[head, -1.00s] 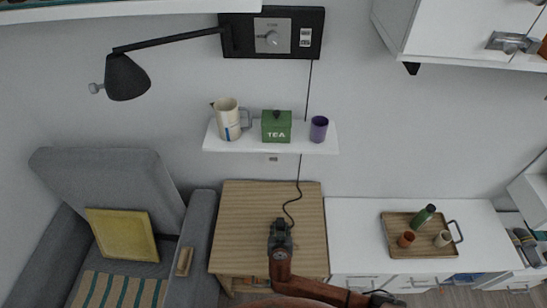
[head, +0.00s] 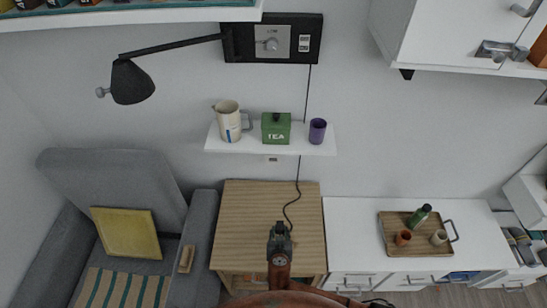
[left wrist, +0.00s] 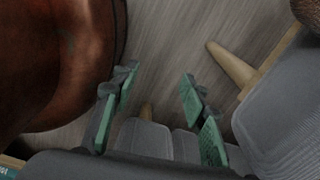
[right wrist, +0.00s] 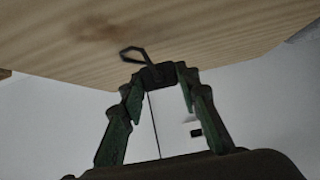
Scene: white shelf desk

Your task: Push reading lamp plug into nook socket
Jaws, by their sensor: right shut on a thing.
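The reading lamp (head: 132,82) hangs by its black arm from a dark wall panel (head: 252,44). A thin dark cord (head: 299,170) runs down the wall behind the shelf and across the wooden tabletop (head: 245,215) to my right gripper (head: 280,232). In the right wrist view, my right gripper (right wrist: 160,76) is shut on a small dark plug (right wrist: 155,77), with a cord loop (right wrist: 132,53) beside it. A small socket plate (head: 272,159) shows on the wall just under the shelf, apart from the gripper. My left gripper (left wrist: 157,95) is open and empty in the left wrist view.
The wall shelf (head: 250,148) holds a pitcher (head: 228,121), a green tea tin (head: 276,128) and a purple cup (head: 317,131). A grey armchair (head: 199,240) stands left of the table. A tray (head: 388,222) with a bottle and cups lies on the white counter at right.

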